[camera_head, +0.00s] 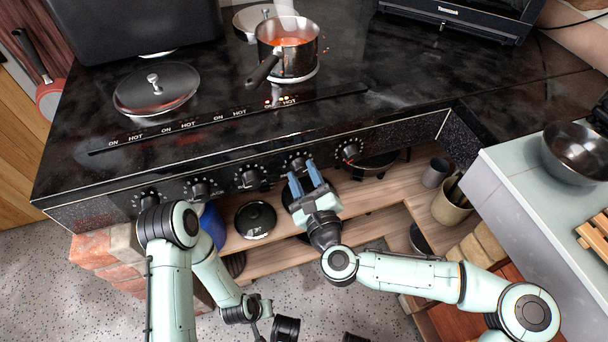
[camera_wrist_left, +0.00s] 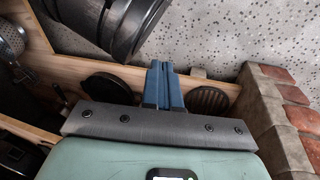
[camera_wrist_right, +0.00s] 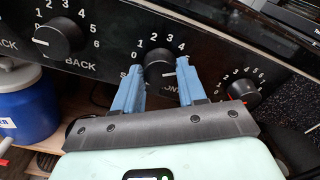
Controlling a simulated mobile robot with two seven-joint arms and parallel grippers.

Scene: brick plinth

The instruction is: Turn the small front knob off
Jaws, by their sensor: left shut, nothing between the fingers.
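A black knob (camera_head: 297,163) with a numbered dial sits on the front panel of the black cooktop. In the right wrist view this knob (camera_wrist_right: 160,65) has a white pointer line to the right, and the label below is partly covered. My right gripper (camera_head: 305,176) is open in front of it; its blue fingers (camera_wrist_right: 158,80) show on either side of the knob. I cannot tell whether they touch it. My left gripper (camera_wrist_left: 165,85) is shut and empty, low in front of the shelves.
More knobs line the panel, including a BACK knob (camera_wrist_right: 58,38) and a red-marked knob (camera_wrist_right: 243,90). A pot of red food (camera_head: 290,50) and a lidded pan (camera_head: 156,88) stand on the cooktop. A grey counter (camera_head: 510,160) stands at right.

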